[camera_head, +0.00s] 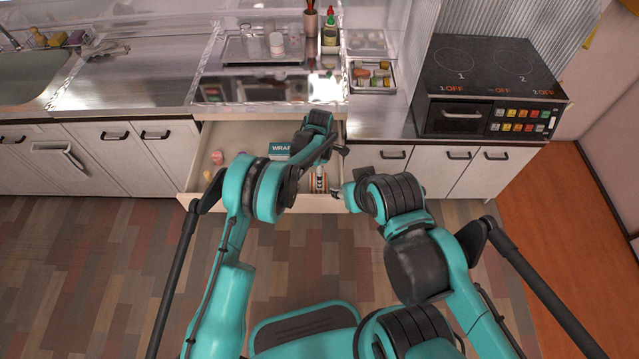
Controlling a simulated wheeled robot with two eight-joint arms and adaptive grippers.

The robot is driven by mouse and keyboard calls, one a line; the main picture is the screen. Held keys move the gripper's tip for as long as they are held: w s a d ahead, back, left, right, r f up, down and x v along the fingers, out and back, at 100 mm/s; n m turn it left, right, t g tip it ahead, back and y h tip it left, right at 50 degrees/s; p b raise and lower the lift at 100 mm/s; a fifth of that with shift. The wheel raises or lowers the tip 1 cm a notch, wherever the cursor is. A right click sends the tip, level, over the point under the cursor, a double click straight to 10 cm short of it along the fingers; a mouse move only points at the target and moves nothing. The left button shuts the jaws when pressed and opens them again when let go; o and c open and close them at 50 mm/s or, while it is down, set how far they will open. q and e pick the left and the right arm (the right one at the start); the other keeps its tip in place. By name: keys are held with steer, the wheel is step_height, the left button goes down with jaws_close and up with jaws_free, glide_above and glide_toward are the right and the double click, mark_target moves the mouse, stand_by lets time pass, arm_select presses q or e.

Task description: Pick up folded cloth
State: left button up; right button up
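A grey crumpled or folded cloth-like item (106,48) lies on the steel counter right of the sink, at the upper left; it is small, and I cannot be sure it is the folded cloth. My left gripper (338,150) is far to its right, over the right part of an open drawer (186,184). My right gripper (337,193) is at the drawer's front edge, near its right end. Both grippers are small and partly hidden by my arms, so I cannot tell their opening or whether they touch the drawer.
The drawer holds a box marked WRAP (281,148) and several small items. A spice tray (372,77) and a black stove (484,68) are to the right. The steel counter (130,85) has bare room. The floor in front is clear.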

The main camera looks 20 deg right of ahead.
mark_target(313, 190)
arm_select(q)
step_height(313, 190, down, 4)
steer(key=shift+a+f+b, duration=0.15)
steer(key=shift+f+b, duration=0.05)
steer(key=shift+b, duration=0.65)
steer(key=shift+r, duration=0.1)
steer(key=shift+c, duration=0.3)
steer(key=c, duration=1.1)
